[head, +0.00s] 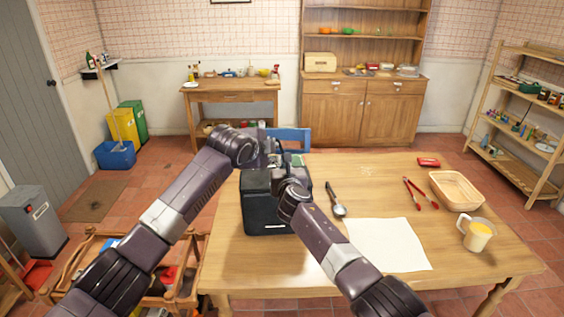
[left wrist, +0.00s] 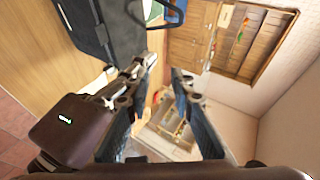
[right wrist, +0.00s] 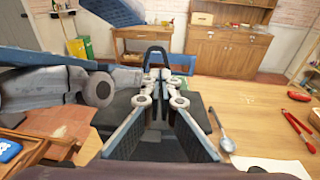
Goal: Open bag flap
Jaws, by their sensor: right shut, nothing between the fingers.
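The black bag (head: 265,217) stands on the wooden table, left of its middle. Its top is largely hidden by my arms, so I cannot tell how its flap lies. The bag also shows at the top left of the left wrist view (left wrist: 100,28). My left gripper (left wrist: 165,66) is open and empty, above the far side of the bag, with its fingers apart. My right gripper (right wrist: 157,76) is shut with nothing between its fingertips, above the bag's top. A dark loop rises behind its fingertips in the right wrist view; I cannot tell whether it touches them.
A spoon (head: 336,200) and white paper (head: 388,245) lie right of the bag. Red tongs (head: 414,195), a basket (head: 455,190) and a jug (head: 477,235) are farther right. A blue chair (head: 292,137) stands behind the table.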

